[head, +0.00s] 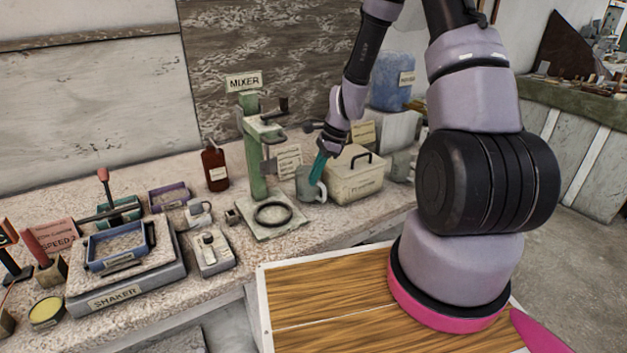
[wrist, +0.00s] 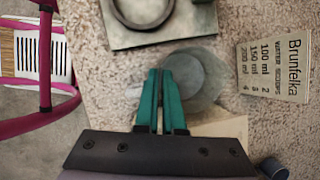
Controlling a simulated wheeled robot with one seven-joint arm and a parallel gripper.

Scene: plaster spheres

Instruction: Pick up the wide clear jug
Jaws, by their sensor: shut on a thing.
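The wide clear jug (head: 308,186) stands upright on the speckled counter, between the green mixer stand and a lidded cream box. It looks grey and see-through. In the wrist view the jug (wrist: 200,72) shows from above as a round translucent shape just beyond and right of the fingers. My gripper (head: 317,172) reaches down to the jug's rim from above. In the wrist view my gripper's teal fingers (wrist: 158,78) are nearly together and overlap the jug's near left side. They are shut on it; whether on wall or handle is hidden.
The mixer (head: 254,160) with its ring base stands close on the left. The cream box (head: 355,178) is close on the right. A brown bottle (head: 215,168) stands behind left. The shaker (head: 125,270) is far left.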

